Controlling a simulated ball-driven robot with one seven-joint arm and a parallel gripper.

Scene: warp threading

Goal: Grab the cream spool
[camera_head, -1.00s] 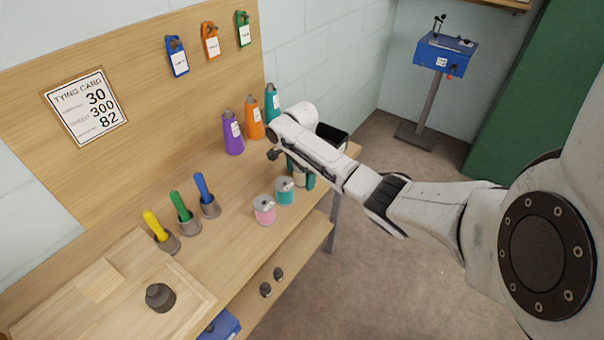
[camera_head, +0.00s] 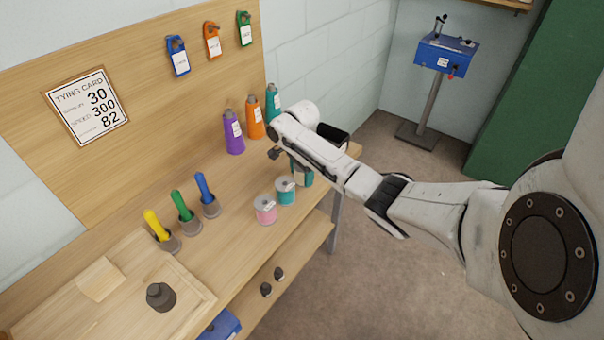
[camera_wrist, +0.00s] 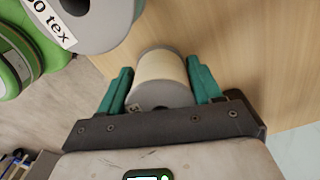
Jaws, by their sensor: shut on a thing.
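The cream spool (camera_wrist: 160,72) has grey end flanges and sits between the two teal fingers of my gripper (camera_wrist: 160,82) in the wrist view. The fingers press against it from both sides, so my gripper is shut on it. In the head view my gripper (camera_head: 302,176) is low at the right end of the wooden bench, and my arm and fingers hide most of the spool. I cannot tell whether the spool touches the bench.
A pink spool (camera_head: 265,209) and a teal spool (camera_head: 285,191) stand just left of my gripper. Purple (camera_head: 233,134), orange (camera_head: 254,119) and teal (camera_head: 272,103) cones stand behind. Yellow, green and blue handled tools sit in cups further left. The bench's front edge is close.

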